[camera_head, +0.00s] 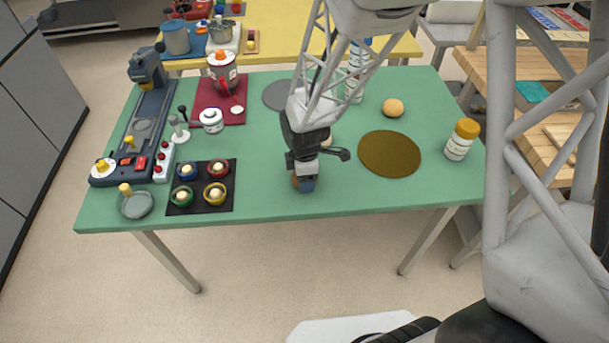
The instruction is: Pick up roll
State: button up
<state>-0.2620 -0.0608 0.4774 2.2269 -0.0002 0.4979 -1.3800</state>
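A round, pale tan roll (393,107) lies on the green table, at the right of centre and above the brown disc. A second tan roundish thing (327,141), perhaps another roll, is partly hidden behind my arm's wrist. My gripper (307,184) points down near the front edge of the table, left of the brown disc. A small brown-orange thing (295,180) shows at its left side, mostly hidden by the gripper; it may be a roll. I cannot tell whether the fingers are around it or only in front of it, nor whether they are open.
A flat brown disc (389,154) and a white jar with an orange lid (459,139) are to the right. A black tray (176,209) with coloured cups and a dark blue machine (146,120) stand left. A red mat (207,117) bears a red-and-white pot. The front-middle table is clear.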

jog(key=shift+r, duration=0.15)
jog(key=shift+r, duration=0.85)
jog(key=shift+s+r, duration=0.1)
jog(key=shift+r, duration=0.8)
jog(key=s+d+r, duration=0.1)
jog(key=s+d, duration=0.3)
jog(key=s, duration=1.1)
jog(key=shift+s, duration=0.15)
jog(key=shift+r, duration=0.1)
jog(key=w, duration=0.5)
jog(key=w+a+r, duration=0.1)
jog(key=w, duration=0.5)
jog(key=w+a+r, duration=0.1)
jog(key=w, duration=0.5)
jog(key=shift+w+a, duration=0.1)
jog(key=shift+a, duration=0.15)
jog(key=shift+m, duration=0.4)
jog(key=w, duration=1.3)
jog(key=w+f, duration=0.1)
jog(key=w, duration=0.6)
jog(key=shift+w+a, duration=0.2)
jog(key=shift+a, duration=0.2)
jog(key=shift+w, duration=0.1)
